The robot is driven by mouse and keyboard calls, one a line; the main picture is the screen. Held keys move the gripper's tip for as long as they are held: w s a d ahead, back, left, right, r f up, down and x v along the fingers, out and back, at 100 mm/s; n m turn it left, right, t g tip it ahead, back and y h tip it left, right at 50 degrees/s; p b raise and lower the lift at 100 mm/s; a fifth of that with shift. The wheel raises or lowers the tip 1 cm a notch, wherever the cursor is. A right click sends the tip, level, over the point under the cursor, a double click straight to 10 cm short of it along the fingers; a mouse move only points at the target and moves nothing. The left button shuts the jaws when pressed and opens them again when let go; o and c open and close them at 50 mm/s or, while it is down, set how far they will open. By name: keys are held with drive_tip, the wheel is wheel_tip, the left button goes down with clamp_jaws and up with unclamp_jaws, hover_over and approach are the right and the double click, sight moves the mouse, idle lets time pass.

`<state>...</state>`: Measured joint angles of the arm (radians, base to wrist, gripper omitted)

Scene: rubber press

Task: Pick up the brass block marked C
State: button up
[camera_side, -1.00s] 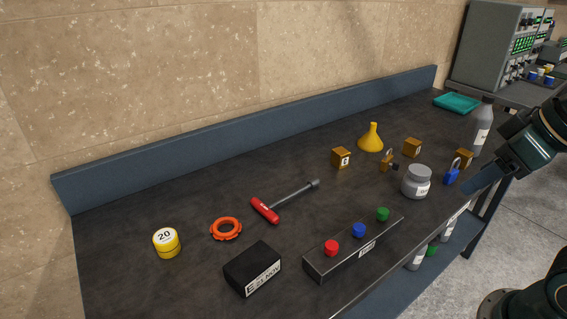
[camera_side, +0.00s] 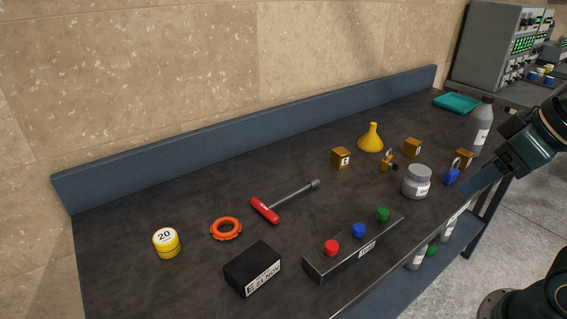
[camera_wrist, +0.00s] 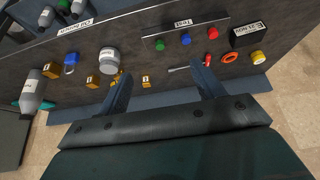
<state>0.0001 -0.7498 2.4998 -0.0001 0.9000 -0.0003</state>
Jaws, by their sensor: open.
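Three small brass blocks stand on the dark bench. The left one (camera_side: 341,158) has a pale label whose letter looks like C or G; it is too small to be sure. The middle block (camera_side: 412,147) and the right block (camera_side: 464,158) have marks I cannot read. In the wrist view one block (camera_wrist: 146,82) shows between my fingers in the picture, well beyond them. The other two (camera_wrist: 93,82) (camera_wrist: 78,68) show to the left. My gripper (camera_wrist: 163,85) is open and empty. In the side view it hangs at the bench's right front edge, apart from the blocks.
A yellow funnel (camera_side: 371,139), brass padlock (camera_side: 389,162), grey jar (camera_side: 416,182), blue padlock (camera_side: 452,173) and grey bottle (camera_side: 481,127) stand near the blocks. A low blue wall (camera_side: 250,137) runs along the back.

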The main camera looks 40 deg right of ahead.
drive_tip(key=shift+w+r, duration=0.1)
drive_tip(key=w+d+r+n+g, duration=0.15)
drive_tip(key=w+r+n, duration=0.3)
drive_tip(key=w, duration=0.65)
drive_tip(key=n+g, duration=0.4)
drive_tip(key=n, duration=0.8)
hover_over(340, 151)
wheel_tip(340, 151, down, 13)
drive_tip(key=shift+a+f, duration=0.1)
drive_tip(key=shift+f, duration=4.05)
